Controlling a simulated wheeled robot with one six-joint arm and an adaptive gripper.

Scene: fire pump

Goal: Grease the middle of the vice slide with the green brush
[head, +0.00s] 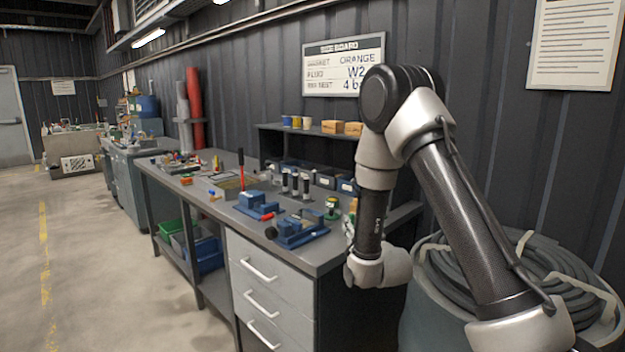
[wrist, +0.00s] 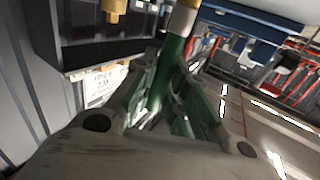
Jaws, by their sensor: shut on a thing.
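In the wrist view my gripper (wrist: 172,72) is shut on the green brush (wrist: 172,75). In the head view my gripper is largely hidden by my wrist at the bench's right end. A blue vice (head: 300,234) sits at the bench's front right edge. A second blue vice (head: 256,206) stands behind it to the left. Their slides are too small to make out. I cannot see the brush touching either vice.
A red-handled tool (head: 241,170) stands upright on the bench (head: 318,256). Several dark cylinders (head: 295,184) and a green tin (head: 332,207) stand behind the vices. A shelf (head: 300,132) carries boxes and small pots. A hose drum (head: 430,300) is right of the bench. Open floor lies left.

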